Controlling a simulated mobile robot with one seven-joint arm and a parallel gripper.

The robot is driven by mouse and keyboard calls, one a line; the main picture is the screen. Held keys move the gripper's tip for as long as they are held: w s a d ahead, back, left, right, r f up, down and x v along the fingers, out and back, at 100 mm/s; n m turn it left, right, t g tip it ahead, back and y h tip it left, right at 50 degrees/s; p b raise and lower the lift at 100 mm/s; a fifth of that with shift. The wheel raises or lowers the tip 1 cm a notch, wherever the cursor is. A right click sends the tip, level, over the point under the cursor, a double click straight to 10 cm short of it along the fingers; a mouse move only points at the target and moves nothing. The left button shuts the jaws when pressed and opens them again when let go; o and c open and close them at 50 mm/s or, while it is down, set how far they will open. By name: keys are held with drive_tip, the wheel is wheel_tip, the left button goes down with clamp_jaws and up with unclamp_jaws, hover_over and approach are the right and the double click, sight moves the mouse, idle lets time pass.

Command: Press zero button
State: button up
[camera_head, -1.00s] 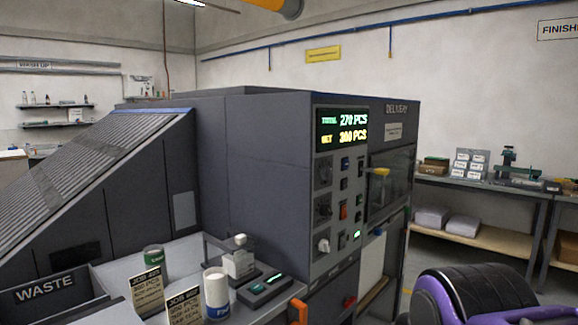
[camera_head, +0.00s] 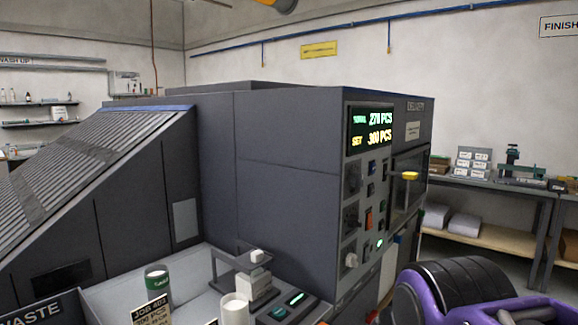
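No button with a readable zero label shows. The dark machine's control panel (camera_head: 360,205) carries a lit display (camera_head: 371,130) reading 270 PCS in green and SET 300 PCS in yellow. Below it are small dark buttons (camera_head: 371,168), an orange-red switch (camera_head: 368,218), a lit green button (camera_head: 379,243) and a pale knob (camera_head: 350,261). On the pale counter, a small dark unit (camera_head: 287,307) has a lit green readout and a teal patch whose label I cannot read.
Beside the small unit stand a white cup (camera_head: 234,309), a stand with pale blocks (camera_head: 254,284), a green-banded can (camera_head: 157,283) and a job card (camera_head: 152,311). A waste bin (camera_head: 38,312) is at lower left. A workbench (camera_head: 485,238) stands at right.

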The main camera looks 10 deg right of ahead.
drive_tip(key=shift+s, duration=0.15)
clamp_jaws()
idle(1.7)
